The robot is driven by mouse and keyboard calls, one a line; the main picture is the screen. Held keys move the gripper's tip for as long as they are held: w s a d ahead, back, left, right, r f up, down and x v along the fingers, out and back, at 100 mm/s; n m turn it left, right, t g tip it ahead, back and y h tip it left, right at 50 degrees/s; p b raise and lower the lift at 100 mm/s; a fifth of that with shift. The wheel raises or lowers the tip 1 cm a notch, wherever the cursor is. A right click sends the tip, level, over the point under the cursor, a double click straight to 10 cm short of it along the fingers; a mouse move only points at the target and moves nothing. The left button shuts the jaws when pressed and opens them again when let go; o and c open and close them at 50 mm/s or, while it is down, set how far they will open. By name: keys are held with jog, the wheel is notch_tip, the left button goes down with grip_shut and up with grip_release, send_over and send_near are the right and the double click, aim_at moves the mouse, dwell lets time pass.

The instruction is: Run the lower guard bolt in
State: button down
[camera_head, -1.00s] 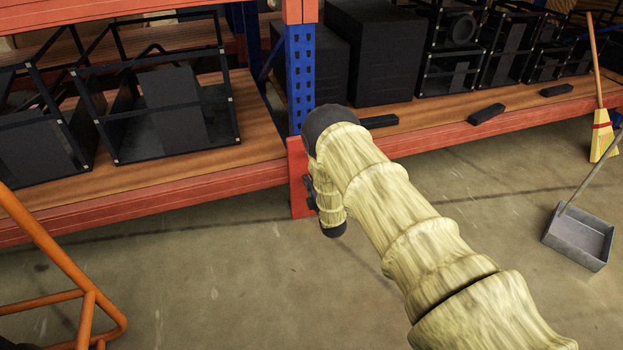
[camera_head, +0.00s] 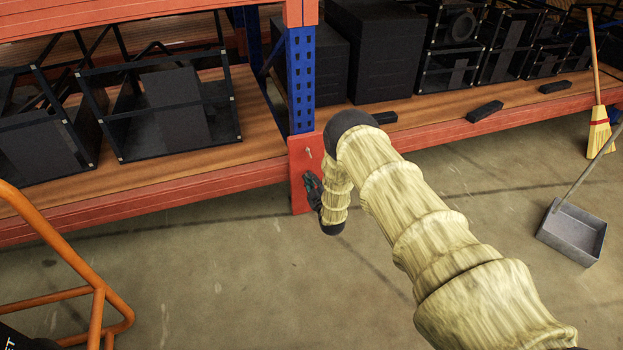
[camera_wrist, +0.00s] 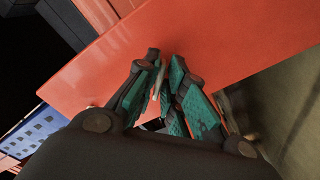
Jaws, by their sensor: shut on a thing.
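The red guard plate (camera_head: 299,176) stands at the foot of the blue rack upright (camera_head: 301,80). A small pale bolt (camera_head: 308,153) sticks out of its upper part. My gripper (camera_head: 309,185) is at the plate's lower part, seen from behind. In the wrist view the teal-padded fingers of my gripper (camera_wrist: 157,75) are closed around a thin light shank, the lower guard bolt (camera_wrist: 157,83), in front of the red plate (camera_wrist: 220,50). The bolt's far end and how deep it sits are hard to tell.
Shelves with dark framed units (camera_head: 165,105) and black boxes (camera_head: 375,55) flank the upright. An orange tubular frame (camera_head: 60,245) is at lower left. A dustpan (camera_head: 573,232) and broom (camera_head: 598,130) stand at right. The floor between is clear.

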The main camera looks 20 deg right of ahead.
jog(key=m, duration=0.4)
jog(key=shift+s+f+m+p, duration=0.15)
jog(key=shift+m+p, duration=0.25)
dwell(0.4)
jog(key=c, duration=1.6)
grip_release()
jog(key=shift+a, duration=0.1)
jog(key=shift+c, duration=0.2)
jog(key=s, duration=1.1)
jog(key=shift+s+d, duration=0.25)
jog(key=shift+s, duration=0.1)
